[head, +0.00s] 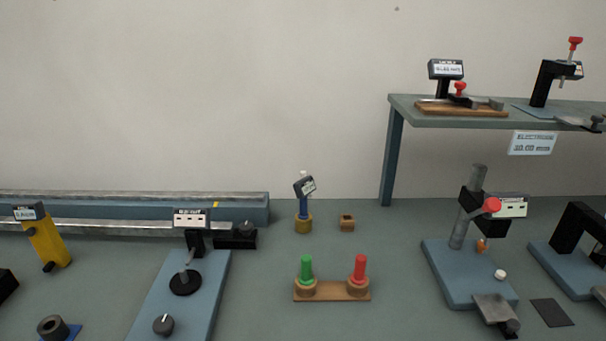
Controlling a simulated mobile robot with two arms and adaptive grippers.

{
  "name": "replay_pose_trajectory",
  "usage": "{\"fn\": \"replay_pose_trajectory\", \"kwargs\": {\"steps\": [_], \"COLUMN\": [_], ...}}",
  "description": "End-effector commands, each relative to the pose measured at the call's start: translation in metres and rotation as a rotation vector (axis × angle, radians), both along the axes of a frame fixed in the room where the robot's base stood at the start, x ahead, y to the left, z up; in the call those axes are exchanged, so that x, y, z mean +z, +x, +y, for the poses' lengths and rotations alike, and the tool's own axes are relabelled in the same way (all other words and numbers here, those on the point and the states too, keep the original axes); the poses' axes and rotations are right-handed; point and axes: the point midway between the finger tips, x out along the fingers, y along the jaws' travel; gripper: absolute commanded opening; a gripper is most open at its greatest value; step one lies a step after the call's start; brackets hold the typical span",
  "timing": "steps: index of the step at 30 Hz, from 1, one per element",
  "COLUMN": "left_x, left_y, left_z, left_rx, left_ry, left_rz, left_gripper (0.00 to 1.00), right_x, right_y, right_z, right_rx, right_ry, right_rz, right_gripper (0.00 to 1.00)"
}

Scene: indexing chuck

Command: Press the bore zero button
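No thing in view carries a label I can read as bore zero, so I cannot tell which part is the button. A small blue upright tool (303,208) with a tilted dark display head (305,187) and a pale top stands in a brass-coloured round base (303,225) near the middle. Its display text is too small to read, and no separate button on it can be made out. Neither of my grippers shows in the head view.
A wooden block (331,294) holds a green plug (306,268) and a red plug (360,267). Blue-based fixtures stand left (210,290) and right (450,285). A raised shelf (400,103) overhangs the back right. A long rail (120,210) lies at back left.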

Motion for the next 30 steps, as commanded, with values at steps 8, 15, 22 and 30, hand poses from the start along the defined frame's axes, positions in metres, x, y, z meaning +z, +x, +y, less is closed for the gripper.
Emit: {"fn": "replay_pose_trajectory", "kwargs": {"steps": [8, 15, 22, 30], "left_x": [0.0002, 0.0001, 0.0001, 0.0], "left_y": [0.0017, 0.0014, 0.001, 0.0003], "left_z": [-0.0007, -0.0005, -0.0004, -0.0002], "left_rx": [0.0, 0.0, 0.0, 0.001], "left_ry": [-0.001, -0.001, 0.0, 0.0], "left_rz": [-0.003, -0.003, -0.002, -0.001], "left_gripper": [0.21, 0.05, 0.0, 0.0], "right_x": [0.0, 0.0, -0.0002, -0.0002], "right_y": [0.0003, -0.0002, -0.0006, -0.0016], "right_z": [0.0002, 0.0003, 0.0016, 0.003], "right_rx": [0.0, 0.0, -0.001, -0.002], "right_ry": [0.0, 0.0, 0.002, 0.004], "right_rz": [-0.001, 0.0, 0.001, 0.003], "right_gripper": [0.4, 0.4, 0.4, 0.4]}}
